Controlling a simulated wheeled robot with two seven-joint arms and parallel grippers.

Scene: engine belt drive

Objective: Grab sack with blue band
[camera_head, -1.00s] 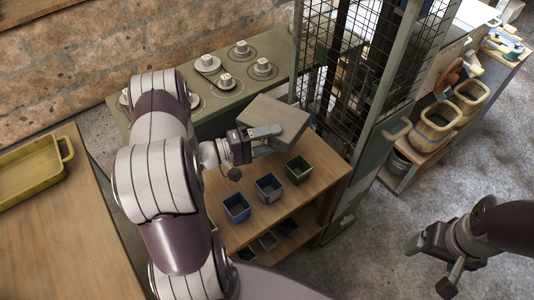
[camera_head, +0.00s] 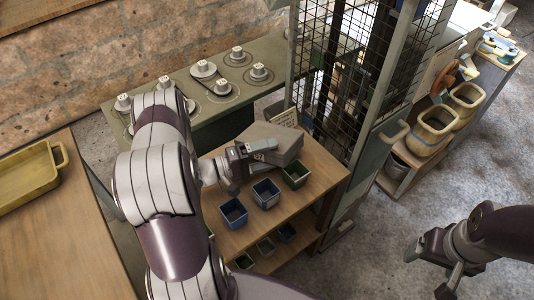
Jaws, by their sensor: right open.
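My right gripper (camera_head: 431,270) is open and empty over the floor at lower right.
Small blue and green bins (camera_head: 234,213) sit on the wooden shelf, more below. A green table (camera_head: 222,97) with round white-topped parts stands behind. A wire mesh cage (camera_head: 345,75) stands beside the shelf. A yellow tray (camera_head: 28,180) lies on the left table. The floor at right is clear.

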